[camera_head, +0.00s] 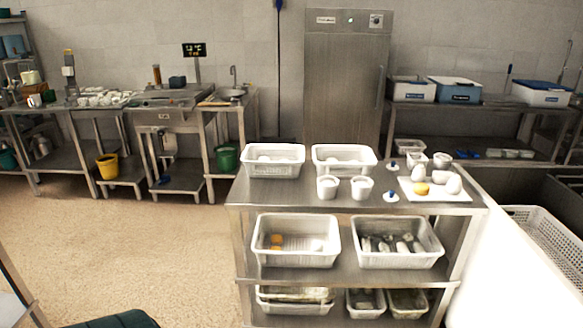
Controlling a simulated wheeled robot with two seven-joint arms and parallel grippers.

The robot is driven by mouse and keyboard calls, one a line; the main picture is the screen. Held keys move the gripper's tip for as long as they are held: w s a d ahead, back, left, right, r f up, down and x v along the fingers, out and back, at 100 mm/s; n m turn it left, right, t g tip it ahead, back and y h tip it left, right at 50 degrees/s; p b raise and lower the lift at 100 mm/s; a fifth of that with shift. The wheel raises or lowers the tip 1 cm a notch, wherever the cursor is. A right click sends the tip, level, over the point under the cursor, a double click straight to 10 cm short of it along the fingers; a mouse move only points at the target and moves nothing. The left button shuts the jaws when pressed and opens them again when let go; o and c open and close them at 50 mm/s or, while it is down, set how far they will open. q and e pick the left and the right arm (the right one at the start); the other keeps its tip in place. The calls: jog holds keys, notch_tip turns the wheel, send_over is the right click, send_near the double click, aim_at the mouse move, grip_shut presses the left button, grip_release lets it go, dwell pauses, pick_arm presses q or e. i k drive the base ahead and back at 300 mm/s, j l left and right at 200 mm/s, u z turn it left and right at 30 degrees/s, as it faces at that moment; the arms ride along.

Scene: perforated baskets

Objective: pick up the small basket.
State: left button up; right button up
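Several white baskets stand on a steel shelf table. On its top are a left basket (272,171) and a right basket (343,166), each with pale contents. The middle shelf holds another left basket (297,260) with orange and white items and a right basket (398,262) with grey and white items. Two small white tubs (327,188) stand at the front of the top. I cannot tell which one is the small basket. Neither of my grippers is in view.
A white board (437,196) with round white items and an orange one lies on the right of the tabletop (290,193). A large perforated basket (548,240) stands at the right edge. The floor (130,240) on the left is mostly clear.

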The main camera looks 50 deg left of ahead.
aim_at(250, 158)
jog(key=u, duration=1.7)
jog(key=i+u, duration=0.1)
jog(key=u, duration=0.35)
jog(key=i+l+u, duration=0.1)
jog(key=u, duration=0.3)
jog(key=i+l+u, duration=0.3)
jog(key=l, duration=0.35)
jog(key=i+l+u, duration=0.15)
jog(key=l, duration=0.25)
jog(key=i+l+u, duration=0.15)
jog(key=l, duration=0.2)
jog(key=i+l, duration=0.1)
jog(key=l, duration=0.2)
jog(key=i+l, duration=0.1)
jog(key=l, duration=0.2)
